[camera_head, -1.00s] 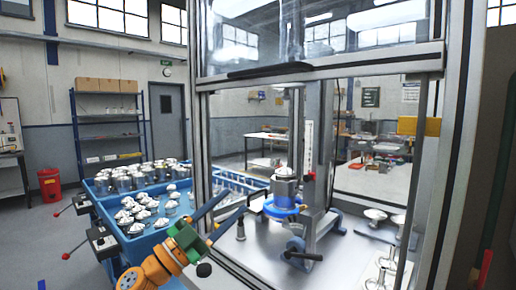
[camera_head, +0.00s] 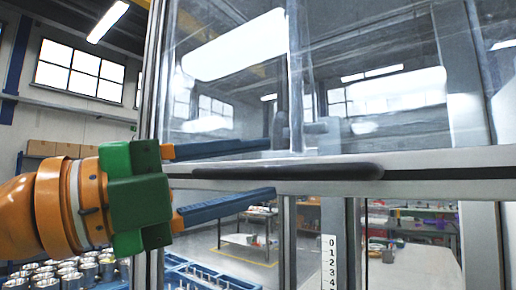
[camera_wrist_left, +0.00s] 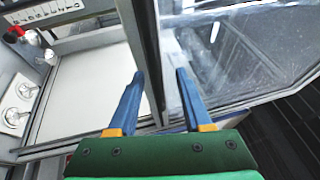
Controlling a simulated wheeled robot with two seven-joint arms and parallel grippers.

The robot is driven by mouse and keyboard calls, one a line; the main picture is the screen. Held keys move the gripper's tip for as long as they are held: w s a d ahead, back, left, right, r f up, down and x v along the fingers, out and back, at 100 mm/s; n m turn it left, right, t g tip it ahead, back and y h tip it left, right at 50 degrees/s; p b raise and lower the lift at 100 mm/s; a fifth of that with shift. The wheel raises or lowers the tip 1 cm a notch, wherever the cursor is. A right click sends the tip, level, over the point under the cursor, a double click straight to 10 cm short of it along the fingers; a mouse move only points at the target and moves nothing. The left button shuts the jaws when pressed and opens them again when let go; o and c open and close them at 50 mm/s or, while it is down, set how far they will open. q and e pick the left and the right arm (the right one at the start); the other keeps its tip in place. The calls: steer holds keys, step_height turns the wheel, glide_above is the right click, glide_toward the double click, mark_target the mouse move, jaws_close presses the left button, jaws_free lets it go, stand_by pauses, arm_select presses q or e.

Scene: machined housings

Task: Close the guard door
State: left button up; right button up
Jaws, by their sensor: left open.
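The guard door (camera_head: 350,95) is a clear panel raised in the upper part of the machine frame. A dark handle bar (camera_head: 290,171) runs along its grey bottom rail (camera_head: 440,158). The opening below the rail is uncovered. My left gripper (camera_head: 272,169) comes in from the left with its blue fingers apart, one above the handle and one below it. In the left wrist view, the fingers of my left gripper (camera_wrist_left: 160,74) stand on either side of the rail (camera_wrist_left: 148,45). I cannot tell whether they touch it. My right gripper is out of view.
An upright frame post (camera_head: 151,100) stands just beyond my left gripper. A scale strip (camera_head: 328,262) shows inside the opening. Metal parts (camera_head: 70,272) sit low at the left. The left wrist view shows a bare pale surface (camera_wrist_left: 90,90) within the machine.

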arm_select(q)
steer(key=shift+w+d+r, duration=0.1)
steer(key=shift+w+d, duration=0.45)
steer(key=shift+w, duration=0.25)
steer(key=shift+w+a+f, duration=0.1)
steer(key=shift+w+f, duration=0.1)
steer(key=shift+w, duration=0.3)
steer(key=shift+s, duration=0.25)
jaws_close()
